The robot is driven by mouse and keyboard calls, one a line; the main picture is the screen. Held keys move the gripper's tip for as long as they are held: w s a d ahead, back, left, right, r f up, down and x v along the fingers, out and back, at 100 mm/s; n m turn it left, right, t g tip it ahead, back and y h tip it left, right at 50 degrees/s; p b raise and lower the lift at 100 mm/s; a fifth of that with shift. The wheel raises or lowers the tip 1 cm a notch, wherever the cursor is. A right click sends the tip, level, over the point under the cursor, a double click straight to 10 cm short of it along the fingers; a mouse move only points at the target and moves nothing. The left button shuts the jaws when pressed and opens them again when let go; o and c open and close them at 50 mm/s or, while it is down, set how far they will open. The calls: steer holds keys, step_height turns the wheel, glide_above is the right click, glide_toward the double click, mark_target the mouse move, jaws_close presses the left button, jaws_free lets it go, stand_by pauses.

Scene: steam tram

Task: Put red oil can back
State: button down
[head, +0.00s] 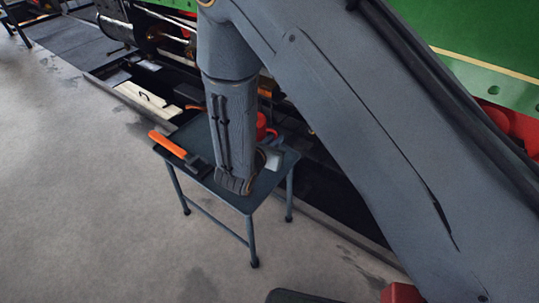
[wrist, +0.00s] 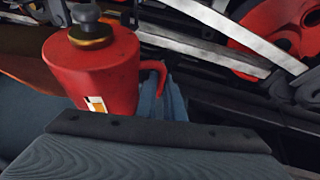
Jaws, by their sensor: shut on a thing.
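The red oil can (wrist: 100,62) stands large in the wrist view, with a brass collar and grey cap on top, a handle on its right and a small label low on its front. In the head view only a bit of the red can (head: 261,121) shows behind my arm, over the small table (head: 215,133). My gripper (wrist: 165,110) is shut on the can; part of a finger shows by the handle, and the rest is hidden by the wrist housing. Whether the can touches the table top is hidden.
An orange-handled hammer (head: 172,146) lies on the table's left side. A grey-white item (head: 271,158) lies near its right edge. The tram's rods and green body (head: 500,45) rise close behind the table. The floor (head: 80,200) at left is clear.

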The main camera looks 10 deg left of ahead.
steer(key=shift+f+b, duration=0.35)
steer(key=shift+f, duration=2.65)
steer(key=c, duration=2.3)
jaws_free()
steer(key=shift+f, duration=0.2)
steer(key=o, duration=0.4)
steer(key=shift+o, duration=0.2)
steer(key=shift+r, duration=0.1)
steer(key=shift+s+r, duration=0.1)
steer(key=shift+r, duration=0.05)
steer(key=p+v, duration=0.1)
steer(key=v, duration=1)
steer(key=shift+s+r, duration=0.1)
steer(key=shift+s, duration=0.25)
